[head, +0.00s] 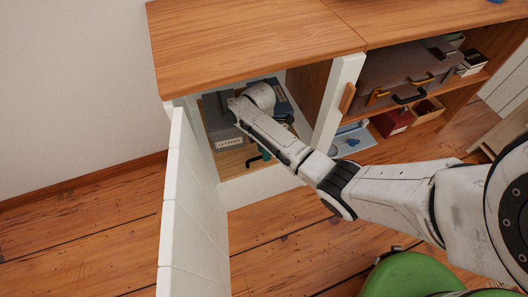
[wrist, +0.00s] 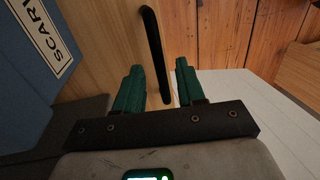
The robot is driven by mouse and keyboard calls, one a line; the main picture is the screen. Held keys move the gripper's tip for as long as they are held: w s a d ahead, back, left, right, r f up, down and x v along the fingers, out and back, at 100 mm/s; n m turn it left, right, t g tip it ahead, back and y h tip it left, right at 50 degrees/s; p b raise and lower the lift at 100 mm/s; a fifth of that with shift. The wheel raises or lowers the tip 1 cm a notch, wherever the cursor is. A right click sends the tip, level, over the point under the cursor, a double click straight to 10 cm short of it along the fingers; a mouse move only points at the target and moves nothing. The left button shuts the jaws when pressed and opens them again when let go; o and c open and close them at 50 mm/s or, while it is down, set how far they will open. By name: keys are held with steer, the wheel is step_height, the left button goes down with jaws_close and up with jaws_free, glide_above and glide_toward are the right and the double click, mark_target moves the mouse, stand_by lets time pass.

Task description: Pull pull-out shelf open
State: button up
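The pull-out shelf (head: 236,165) is a light wood board low inside the open left compartment of the cabinet. Its front (wrist: 105,35) fills the upper left middle of the wrist view. A black bar handle (wrist: 153,45) stands out from it. My gripper (wrist: 160,82) has two green fingers spread apart, with the handle's lower end between them in the picture. I cannot tell whether either finger touches it. In the head view my arm reaches into the compartment, and my gripper (head: 262,154) is low at its front, partly hidden by the arm.
The white cabinet door (head: 190,215) hangs open left of my arm. A white post (head: 337,105) stands on the right. A blue box (wrist: 30,50) with a label lies close to my gripper. A green seat (head: 412,275) is at the lower right. Open wooden floor lies in front.

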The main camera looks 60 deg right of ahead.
steer(key=shift+f, duration=0.2)
jaws_close()
stand_by(0.3)
stand_by(0.3)
